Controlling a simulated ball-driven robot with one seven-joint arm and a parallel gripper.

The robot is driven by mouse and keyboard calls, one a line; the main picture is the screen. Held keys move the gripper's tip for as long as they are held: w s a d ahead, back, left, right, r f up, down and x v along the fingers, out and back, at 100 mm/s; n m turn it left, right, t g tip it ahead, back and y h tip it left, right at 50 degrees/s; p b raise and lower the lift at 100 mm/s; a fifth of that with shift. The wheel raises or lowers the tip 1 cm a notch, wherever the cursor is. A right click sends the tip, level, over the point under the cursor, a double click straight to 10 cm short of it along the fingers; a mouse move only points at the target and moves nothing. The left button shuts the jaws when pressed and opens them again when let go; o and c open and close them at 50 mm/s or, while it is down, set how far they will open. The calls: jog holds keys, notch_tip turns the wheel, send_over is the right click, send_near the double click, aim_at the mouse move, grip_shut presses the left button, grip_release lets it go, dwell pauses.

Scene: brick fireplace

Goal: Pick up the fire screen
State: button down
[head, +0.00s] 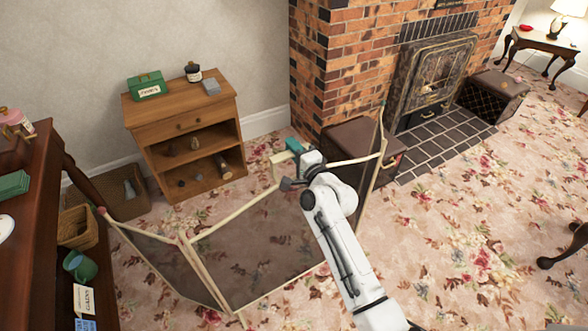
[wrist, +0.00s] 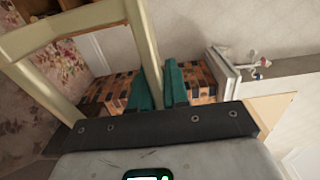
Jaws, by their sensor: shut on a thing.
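The fire screen (head: 262,248) is a folding screen with cream frames and dark see-through mesh panels. In the head view it stands unfolded at angles, left and in front of the fireplace. My gripper (head: 287,158) is at the upper frame of its middle part, behind my white arm. In the wrist view the teal fingertips (wrist: 160,88) are shut on a cream frame bar (wrist: 147,45) of the screen. My arm hides part of the screen's right side. I cannot tell whether its lower edge touches the floor.
A small wooden cabinet (head: 180,105) stands behind the screen. A dark wood shelf unit (head: 40,190) is close at left. A brown box (head: 352,142) and the brick fireplace (head: 345,60) are behind at right. The flowered carpet (head: 450,240) is open at right.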

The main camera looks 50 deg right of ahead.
notch_tip(320, 180, up, 4)
jog(key=shift+s+r+p, duration=0.15)
jog(key=shift+p, duration=0.8)
jog(key=s+a+r+p, duration=0.3)
jog(key=s+r, duration=0.6)
jog(key=s, duration=0.4)
jog(key=shift+a, duration=0.5)
jog(key=shift+r, duration=0.1)
notch_tip(320, 180, up, 27)
jog(key=p, duration=1.5)
jog(key=shift+p, duration=0.35)
